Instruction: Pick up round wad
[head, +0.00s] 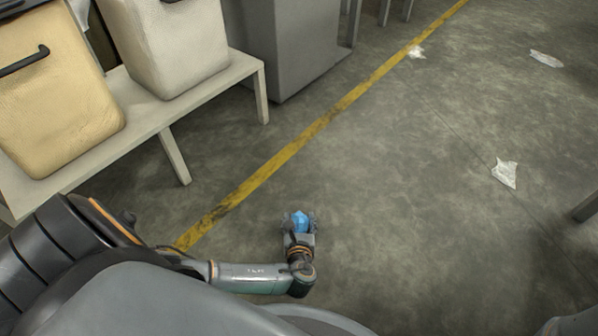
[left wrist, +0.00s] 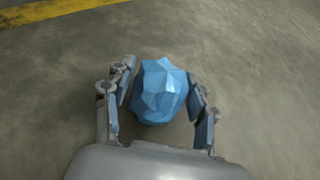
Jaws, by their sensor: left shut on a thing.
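The round wad is a blue, faceted, crumpled ball (head: 299,219). In the left wrist view the wad (left wrist: 159,90) sits between the two fingers of my left gripper (left wrist: 161,100). In the head view my left gripper (head: 299,226) is low in the middle, shut on the wad. The fingers stand on either side of it, and its top shows clear. I cannot tell whether the wad touches the floor. My right gripper is not in view.
Whitish crumpled scraps lie on the concrete floor: one to the right (head: 505,172), one at far right (head: 546,58) and one by the yellow line (head: 416,52). A bench (head: 150,115) with bins stands at left, with a grey cabinet (head: 295,45) beyond. The centre floor is clear.

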